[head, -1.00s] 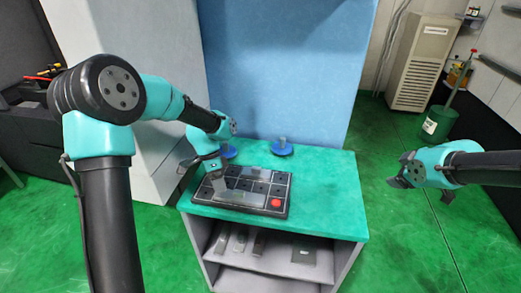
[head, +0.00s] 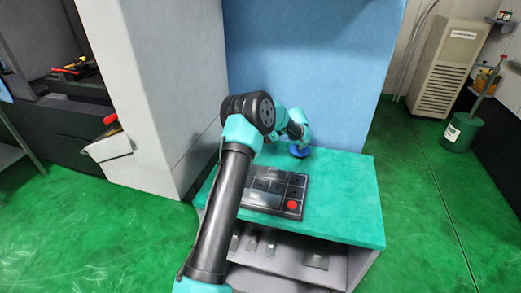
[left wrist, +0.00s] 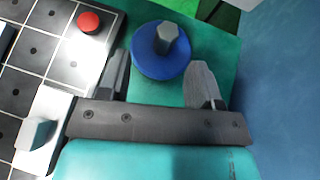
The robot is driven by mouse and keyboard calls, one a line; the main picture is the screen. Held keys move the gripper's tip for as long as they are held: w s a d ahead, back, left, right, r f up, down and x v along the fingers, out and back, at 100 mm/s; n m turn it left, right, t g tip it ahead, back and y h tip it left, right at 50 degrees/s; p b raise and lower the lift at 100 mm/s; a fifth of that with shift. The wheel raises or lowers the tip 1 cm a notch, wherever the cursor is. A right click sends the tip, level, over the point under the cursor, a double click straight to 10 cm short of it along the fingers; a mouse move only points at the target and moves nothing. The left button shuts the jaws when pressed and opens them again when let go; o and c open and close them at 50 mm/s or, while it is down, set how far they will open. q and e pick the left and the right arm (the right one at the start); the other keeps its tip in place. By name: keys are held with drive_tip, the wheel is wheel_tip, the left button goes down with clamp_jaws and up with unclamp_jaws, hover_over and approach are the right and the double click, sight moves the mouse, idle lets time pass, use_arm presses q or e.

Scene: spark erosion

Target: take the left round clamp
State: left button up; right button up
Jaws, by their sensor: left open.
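One blue round clamp (head: 300,152) with a grey post stands on the teal bench top (head: 345,190) near the blue wall. In the left wrist view a blue clamp (left wrist: 150,62) lies just beyond my open, empty left gripper (left wrist: 159,70), off the fingertips' ends and roughly between them. It sits level with the red button, so it looks like the right one of the two. My left arm's end is over the clamp in the head view, where its fingers are not clear. The other clamp is hidden, probably behind my arm. My right gripper is out of view.
A black gridded panel (head: 262,198) with a red button (head: 292,205) lies on the bench; a pale block (left wrist: 38,132) is on it. The blue wall (head: 345,80) rises close behind. The bench's right part is clear. Flat pieces lie on the shelf below.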

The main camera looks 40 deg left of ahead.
use_arm(q)
drive_tip(key=shift+w+a, duration=0.1)
drive_tip(key=shift+w, duration=0.35)
drive_tip(key=shift+x, duration=1.15)
drive_tip(key=shift+s, duration=0.1)
drive_tip(key=shift+r+x, duration=0.15)
drive_tip(key=shift+x, duration=1.1)
drive_tip(key=shift+r+x, duration=0.15)
drive_tip(key=shift+x, duration=1.15)
drive_tip(key=shift+s+a, duration=0.1)
drive_tip(key=shift+a, duration=0.05)
clamp_jaws()
